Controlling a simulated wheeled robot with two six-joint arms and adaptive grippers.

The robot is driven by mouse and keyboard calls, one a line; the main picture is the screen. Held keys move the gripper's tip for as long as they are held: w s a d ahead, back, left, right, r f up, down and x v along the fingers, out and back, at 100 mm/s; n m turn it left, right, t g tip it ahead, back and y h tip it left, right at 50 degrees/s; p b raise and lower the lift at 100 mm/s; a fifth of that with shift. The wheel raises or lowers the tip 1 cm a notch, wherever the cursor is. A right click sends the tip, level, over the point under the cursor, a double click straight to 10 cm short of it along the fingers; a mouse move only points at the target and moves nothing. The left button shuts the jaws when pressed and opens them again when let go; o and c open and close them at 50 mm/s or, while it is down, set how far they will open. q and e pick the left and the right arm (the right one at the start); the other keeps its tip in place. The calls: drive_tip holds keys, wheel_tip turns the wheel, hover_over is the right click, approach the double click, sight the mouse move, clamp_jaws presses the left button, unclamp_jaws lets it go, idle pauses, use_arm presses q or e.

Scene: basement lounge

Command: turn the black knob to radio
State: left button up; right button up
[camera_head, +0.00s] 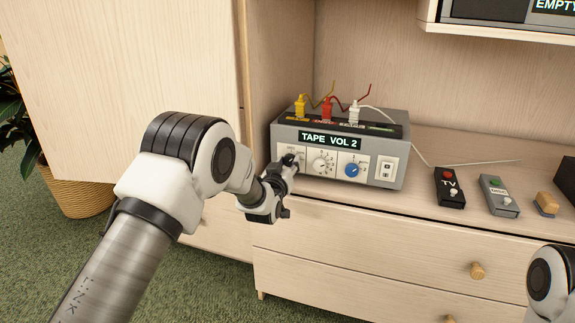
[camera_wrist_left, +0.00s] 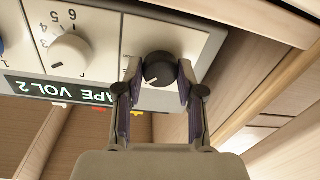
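The black knob (camera_wrist_left: 160,69) is the end knob on the front of a grey box, on a white panel; its white pointer line points to the lower left in the left wrist view. In the head view the knob (camera_head: 289,160) is partly hidden by my left gripper. My left gripper (camera_wrist_left: 160,75) has one finger on each side of the knob, close against it, and looks shut on it. The grey box (camera_head: 399,130) has a display (camera_head: 330,140) reading "TAPE VOL 2". My right gripper is out of view.
A white knob (camera_head: 322,164) and a blue knob (camera_head: 352,169) sit beside the black one, then a white switch (camera_head: 387,169). Coloured plugs stand on top of the box. A TV remote (camera_head: 449,188) and a grey remote (camera_head: 499,196) lie to the right on the cabinet.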

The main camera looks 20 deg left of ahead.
use_arm(q)
drive_tip(key=shift+c, duration=0.7)
drive_tip(key=m+p, duration=0.2)
drive_tip(key=m, duration=0.1)
drive_tip(key=shift+r, duration=0.1)
drive_tip(key=m+p, duration=0.1)
drive_tip(key=m, duration=0.2)
drive_tip(key=shift+m+p, duration=0.3)
drive_tip(key=shift+p, duration=0.1)
drive_tip(key=shift+m+t+p, duration=0.3)
drive_tip(key=shift+m+p, duration=0.1)
drive_tip(key=shift+m, duration=0.9)
